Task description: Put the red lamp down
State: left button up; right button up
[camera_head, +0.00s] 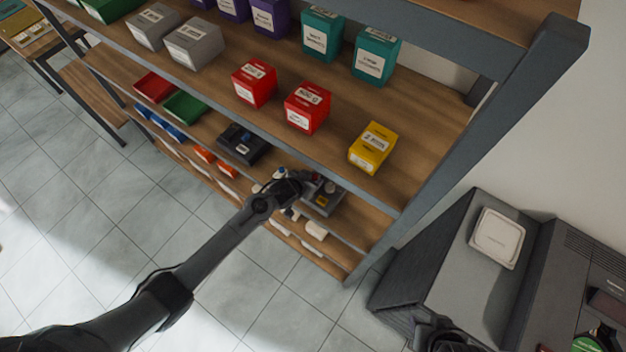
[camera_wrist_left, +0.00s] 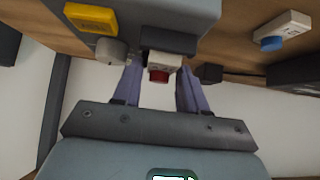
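In the head view my left gripper (camera_head: 303,186) is at the lower shelf beside the grey device (camera_head: 324,198), and the lamp is too small to make out. A dark shape at the bottom edge of the head view may be my right gripper (camera_head: 437,336); its fingers are unclear.
A shelf board (camera_head: 330,155) with red boxes (camera_head: 307,108) and a yellow box (camera_head: 372,148) lies above the gripper. A black device (camera_head: 243,143) stands left on the lower shelf. A white block with a blue cap (camera_wrist_left: 282,31) is nearby. Grey cabinets stand right.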

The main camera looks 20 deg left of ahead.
pick_arm(q)
grip_shut()
jog(key=shift+r, duration=0.1)
